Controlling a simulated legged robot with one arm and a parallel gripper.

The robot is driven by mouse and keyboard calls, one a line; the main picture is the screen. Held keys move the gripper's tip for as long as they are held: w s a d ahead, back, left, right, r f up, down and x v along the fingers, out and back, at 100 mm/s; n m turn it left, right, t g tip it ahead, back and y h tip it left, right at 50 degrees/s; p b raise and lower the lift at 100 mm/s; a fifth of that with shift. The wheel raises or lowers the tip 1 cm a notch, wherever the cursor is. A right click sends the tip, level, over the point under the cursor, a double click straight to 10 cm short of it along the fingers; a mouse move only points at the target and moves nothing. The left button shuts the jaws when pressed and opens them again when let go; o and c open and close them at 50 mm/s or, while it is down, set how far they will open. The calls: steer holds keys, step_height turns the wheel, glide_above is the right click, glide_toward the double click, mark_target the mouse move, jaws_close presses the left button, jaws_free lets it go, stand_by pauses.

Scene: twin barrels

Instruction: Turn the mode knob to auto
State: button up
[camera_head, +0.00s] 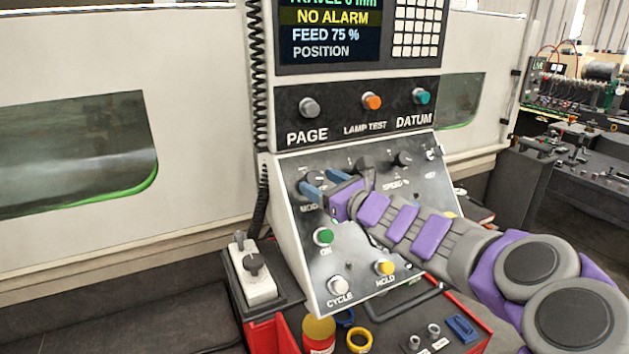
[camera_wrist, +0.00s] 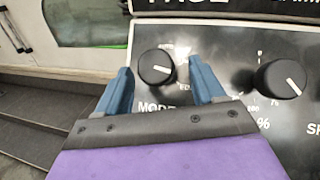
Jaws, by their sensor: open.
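The mode knob (camera_wrist: 156,67) is a round black dial with a white pointer line, on the dark sloping panel. In the wrist view its pointer faces right and slightly down; small lettering sits above it and at its lower right, too blurred to read surely. The word MODE is below it, partly covered. My gripper (camera_wrist: 159,67) is open, its blue fingers on either side of the knob, with a gap visible at each side. In the head view my gripper (camera_head: 314,184) is at the panel's left side, and the knob there is partly hidden by the fingers.
Below are the green ON button (camera_head: 323,237), white CYCLE button (camera_head: 338,285) and yellow HOLD button (camera_head: 385,267). A coiled cable (camera_head: 258,75) hangs at left.

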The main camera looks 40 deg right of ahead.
mark_target(318, 181)
steer(key=shift+w+a, duration=0.1)
steer(key=shift+w, duration=1.45)
steer(key=c, duration=1)
